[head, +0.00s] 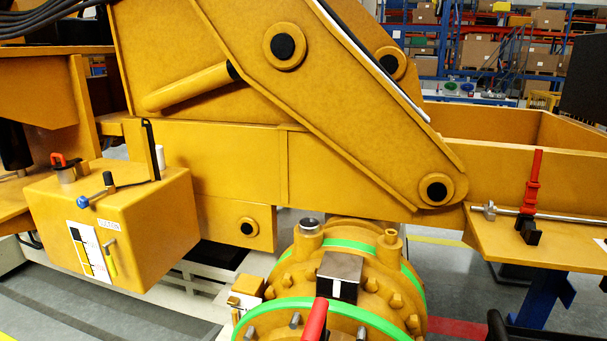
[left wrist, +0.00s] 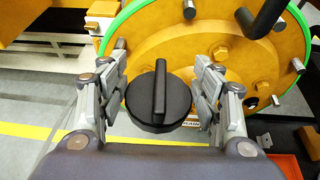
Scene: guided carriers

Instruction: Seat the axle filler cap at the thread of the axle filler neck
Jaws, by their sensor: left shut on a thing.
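The axle filler cap (left wrist: 158,112), a round black disc with a raised grip bar, lies between the fingers of my left gripper (left wrist: 161,85) in the left wrist view. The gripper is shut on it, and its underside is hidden. In the head view the yellow axle housing (head: 340,262) carries an upright neck with a grey metal rim (head: 310,224), open at the top, which looks like the axle filler neck. The left wrist view shows the green-edged round face of a yellow housing (left wrist: 205,55) beyond the cap. My left gripper is outside the head view. My right gripper shows in neither view.
A red handle (head: 315,320) rises in front. A yellow tank (head: 140,225) stands left. A large yellow boom (head: 330,110) hangs above the axle.

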